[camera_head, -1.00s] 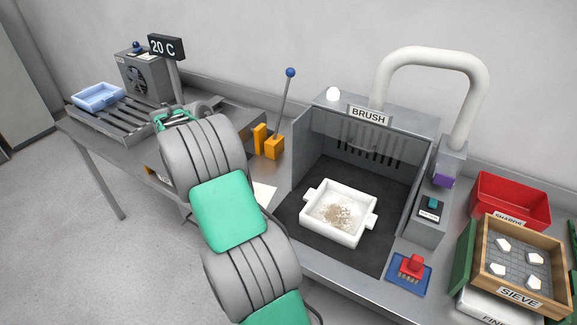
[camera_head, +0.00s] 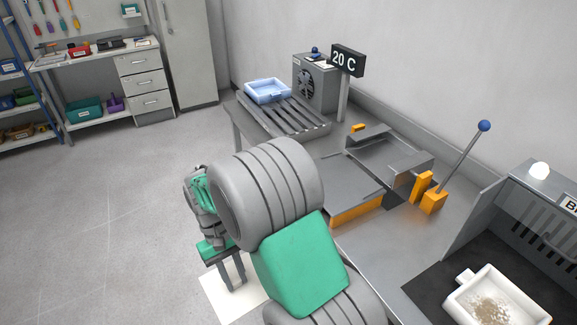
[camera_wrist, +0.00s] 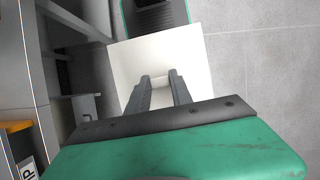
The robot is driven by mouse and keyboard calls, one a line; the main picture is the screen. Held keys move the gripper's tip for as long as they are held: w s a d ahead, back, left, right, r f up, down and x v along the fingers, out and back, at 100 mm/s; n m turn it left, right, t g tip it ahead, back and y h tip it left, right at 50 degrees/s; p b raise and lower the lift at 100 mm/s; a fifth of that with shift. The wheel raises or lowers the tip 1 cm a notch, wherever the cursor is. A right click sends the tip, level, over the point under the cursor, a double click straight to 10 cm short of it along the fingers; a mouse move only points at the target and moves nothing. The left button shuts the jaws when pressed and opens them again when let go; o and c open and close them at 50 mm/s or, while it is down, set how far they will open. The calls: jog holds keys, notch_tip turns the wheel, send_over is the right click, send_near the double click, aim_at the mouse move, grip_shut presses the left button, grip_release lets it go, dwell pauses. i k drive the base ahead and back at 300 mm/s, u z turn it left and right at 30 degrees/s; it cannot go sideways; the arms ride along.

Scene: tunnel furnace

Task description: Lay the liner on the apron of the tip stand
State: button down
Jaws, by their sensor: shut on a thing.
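The liner, a flat white sheet (camera_head: 222,300), hangs out over the floor in front of the bench, partly hidden by my arm in the head view. My gripper (camera_head: 236,286) is shut on its edge. In the wrist view the liner (camera_wrist: 195,55) spreads beyond the fingertips of my gripper (camera_wrist: 160,78). The tip stand appears to be the grey tilting plate with an orange front edge (camera_head: 357,210) on the bench, right of my gripper. Its flat grey top (camera_head: 345,185) looks empty. A partly cut-off label (camera_wrist: 28,168) ending in "IP" shows in the wrist view.
A lever with a blue knob (camera_head: 484,126) and orange blocks (camera_head: 433,203) stand right of the plate. A slatted rack (camera_head: 285,115) holds a blue tray (camera_head: 268,88) behind it. A white dish (camera_head: 500,298) lies at lower right. Open floor lies left.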

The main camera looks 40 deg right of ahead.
aim_at(337, 178)
jog(key=u, duration=0.05)
jog(key=i, duration=1.15)
jog(key=z, duration=0.25)
